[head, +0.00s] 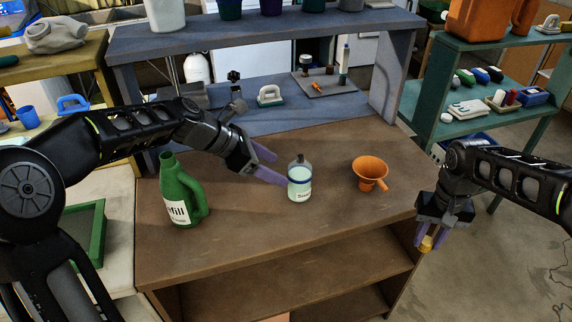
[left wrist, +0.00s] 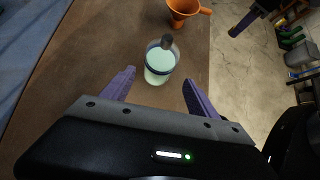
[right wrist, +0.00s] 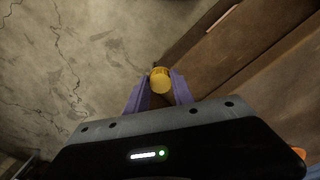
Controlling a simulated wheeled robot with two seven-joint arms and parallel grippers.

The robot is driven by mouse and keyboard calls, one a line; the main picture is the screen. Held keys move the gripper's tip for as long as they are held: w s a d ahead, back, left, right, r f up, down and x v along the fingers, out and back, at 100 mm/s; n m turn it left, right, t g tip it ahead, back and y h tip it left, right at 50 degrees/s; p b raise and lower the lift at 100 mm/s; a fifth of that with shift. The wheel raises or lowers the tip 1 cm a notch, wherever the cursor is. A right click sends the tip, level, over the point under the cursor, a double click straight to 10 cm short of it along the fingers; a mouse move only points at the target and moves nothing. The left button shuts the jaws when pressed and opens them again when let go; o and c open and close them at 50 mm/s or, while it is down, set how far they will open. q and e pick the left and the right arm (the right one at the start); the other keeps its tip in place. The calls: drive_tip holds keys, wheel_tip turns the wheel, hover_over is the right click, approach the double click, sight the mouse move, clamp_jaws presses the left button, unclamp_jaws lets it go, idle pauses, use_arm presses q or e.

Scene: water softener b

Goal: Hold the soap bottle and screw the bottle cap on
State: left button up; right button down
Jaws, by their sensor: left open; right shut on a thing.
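The soap bottle (head: 299,184) stands upright on the brown table, clear with pale green liquid, a dark blue band and a grey neck with no cap on it. It also shows in the left wrist view (left wrist: 160,64). My left gripper (head: 272,167) is open, its purple fingers pointing at the bottle from the left; in the left wrist view the bottle is just beyond the fingertips. My right gripper (head: 426,241) is shut on the yellow bottle cap (right wrist: 160,80), past the table's right edge and over the floor. The cap also shows in the head view (head: 427,244).
An orange funnel (head: 369,174) stands on the table right of the bottle. A green refill jug (head: 180,190) stands at the left, below my left arm. A blue-grey shelf (head: 260,37) runs along the back. The table front is clear.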

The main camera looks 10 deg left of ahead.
sight(294, 179)
drive_tip(key=shift+w+f, duration=0.1)
drive_tip(key=shift+f, duration=0.15)
drive_tip(key=shift+f+b, duration=0.4)
drive_tip(key=shift+b, duration=0.2)
use_arm(q)
drive_tip(key=b+x, duration=0.2)
drive_tip(key=x, duration=0.5)
drive_tip(key=shift+a, duration=0.15)
use_arm(e)
drive_tip(key=shift+f, duration=0.95)
use_arm(q)
drive_tip(key=shift+w+d+f, duration=0.3)
drive_tip(key=shift+d+f, duration=0.1)
drive_tip(key=shift+f, duration=0.05)
clamp_jaws()
drive_tip(key=shift+s+f, duration=0.1)
drive_tip(key=shift+o, duration=1.2)
unclamp_jaws()
